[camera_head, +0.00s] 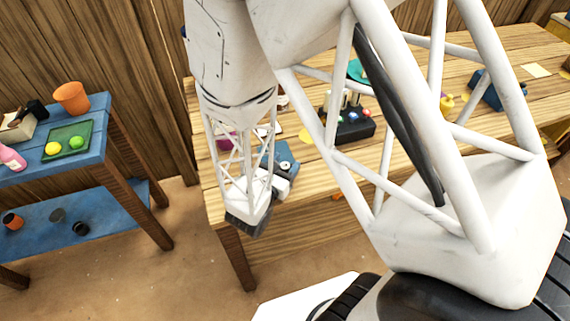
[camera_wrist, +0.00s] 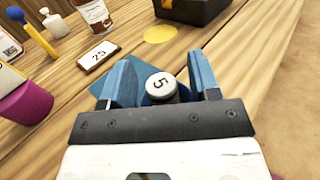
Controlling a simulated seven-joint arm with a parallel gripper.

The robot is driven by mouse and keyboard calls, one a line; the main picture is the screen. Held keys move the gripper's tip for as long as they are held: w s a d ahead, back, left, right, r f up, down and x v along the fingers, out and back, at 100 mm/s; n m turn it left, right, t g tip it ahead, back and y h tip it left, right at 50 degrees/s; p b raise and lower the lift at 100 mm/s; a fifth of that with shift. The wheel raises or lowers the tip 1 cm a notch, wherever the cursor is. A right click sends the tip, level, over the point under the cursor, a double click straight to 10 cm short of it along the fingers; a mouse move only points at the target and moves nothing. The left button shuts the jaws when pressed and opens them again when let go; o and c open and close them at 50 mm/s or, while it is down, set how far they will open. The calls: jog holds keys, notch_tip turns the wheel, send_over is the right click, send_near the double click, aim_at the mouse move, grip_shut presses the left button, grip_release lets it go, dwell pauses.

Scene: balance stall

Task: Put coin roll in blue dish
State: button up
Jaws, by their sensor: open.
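A short cylinder with a pale round top marked 5 (camera_wrist: 160,84) stands upright between my fingers in the wrist view; it looks like the coin roll. A blue flat square (camera_wrist: 104,88) lies under or beside it on the table, and shows in the head view too (camera_head: 289,154). My gripper (camera_wrist: 161,72) is open, with one blue finger on each side of the cylinder; I cannot tell whether either touches it. In the head view my gripper is low at the near left of the table. A teal round shape (camera_head: 355,70) shows behind my arm; I cannot tell whether it is the blue dish.
A black box (camera_head: 352,128) and a yellow disc (camera_wrist: 160,34) lie beyond my gripper. A blue side table (camera_head: 95,120) is separate at far left.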

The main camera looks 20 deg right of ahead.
jog(key=shift+v, duration=6)
jog(key=shift+d+r+m+g, duration=0.35)
jog(key=shift+m+g, duration=0.05)
jog(key=shift+m, duration=0.1)
jog(key=s+d+r+m+g+y, duration=0.35)
jog(key=d+r+m+g, duration=0.55)
jog(key=r+m+g, duration=0.45)
jog(key=s+r+m+t+y, duration=0.1)
jog(key=r+m+t+y, duration=0.1)
jog(key=r+m+y, duration=0.3)
jog(key=s+r+m+t+y, duration=0.2)
jog(key=r+m+t+y, duration=0.1)
jog(key=r+m+y, duration=0.2)
notch_tip(320, 180, up, 4)
jog(key=shift+s+f+m, duration=0.2)
jog(key=shift+s+m, duration=0.1)
jog(key=shift+m, duration=0.75)
